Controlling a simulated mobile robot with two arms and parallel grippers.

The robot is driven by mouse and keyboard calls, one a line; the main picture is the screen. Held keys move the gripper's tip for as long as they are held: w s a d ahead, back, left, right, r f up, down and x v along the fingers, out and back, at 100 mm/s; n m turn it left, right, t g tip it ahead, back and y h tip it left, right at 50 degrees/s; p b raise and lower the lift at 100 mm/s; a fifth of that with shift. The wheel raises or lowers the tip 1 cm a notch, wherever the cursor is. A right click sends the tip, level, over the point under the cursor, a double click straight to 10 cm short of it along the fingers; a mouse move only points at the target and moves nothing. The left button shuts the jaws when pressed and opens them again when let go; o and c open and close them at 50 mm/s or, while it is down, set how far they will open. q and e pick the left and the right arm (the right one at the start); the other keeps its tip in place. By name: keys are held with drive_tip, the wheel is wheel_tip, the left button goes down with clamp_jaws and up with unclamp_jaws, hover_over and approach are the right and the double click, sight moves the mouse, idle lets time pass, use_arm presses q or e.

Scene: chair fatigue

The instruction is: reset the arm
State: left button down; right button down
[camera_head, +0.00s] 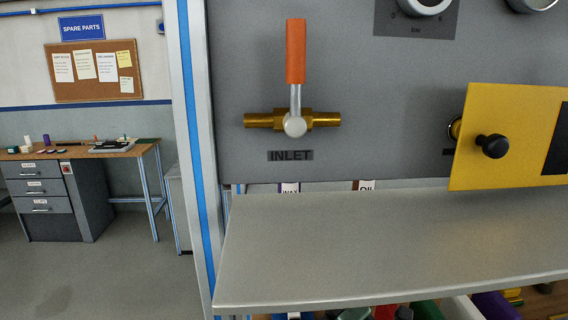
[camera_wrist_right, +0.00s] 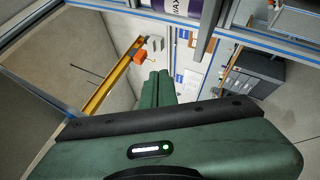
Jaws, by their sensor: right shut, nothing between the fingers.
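My right gripper (camera_wrist_right: 157,76) shows in the right wrist view, its two dark green fingers closed together with nothing between them. Its green body, with a small lit indicator, fills the lower part of that view. The fingers are apart from the frame posts and the purple-banded container marked WAX above them. Neither of my grippers shows in the head view, and my left gripper is in no view.
In the head view, an inlet valve (camera_head: 295,122) with an upright orange handle (camera_head: 296,52) sits on a grey panel. A yellow plate (camera_head: 530,130) with a black knob is at right. A grey shelf (camera_head: 390,245) juts out below. A workbench (camera_head: 80,150) stands at left beyond open floor.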

drive_tip(key=s+d+f+m+g+h, duration=0.2)
drive_tip(key=d+f+m+h, duration=0.5)
drive_tip(key=f+m, duration=0.3)
drive_tip(key=s+d+f+m+g+h, duration=0.2)
drive_tip(key=d+f+m+h, duration=0.5)
drive_tip(key=f+m, duration=0.3)
drive_tip(key=s+d+f+m+g, duration=0.1)
drive_tip(key=s+f+m+g, duration=0.5)
drive_tip(key=s, duration=0.5)
drive_tip(key=s+d+f+m+g, duration=0.2)
drive_tip(key=s+f+g, duration=0.2)
drive_tip(key=s+f, duration=0.55)
wheel_tip(320, 180, down, 27)
drive_tip(key=s+g+b, duration=0.1)
drive_tip(key=s+b, duration=0.2)
drive_tip(key=s+d+f+g+b, duration=0.1)
drive_tip(key=s+d+f+b, duration=0.1)
drive_tip(key=s+f, duration=1.5)
wheel_tip(320, 180, down, 3)
drive_tip(key=shift+d+r+h+b, duration=0.1)
drive_tip(key=shift+d+h+b, duration=0.2)
drive_tip(key=shift+d+b, duration=0.15)
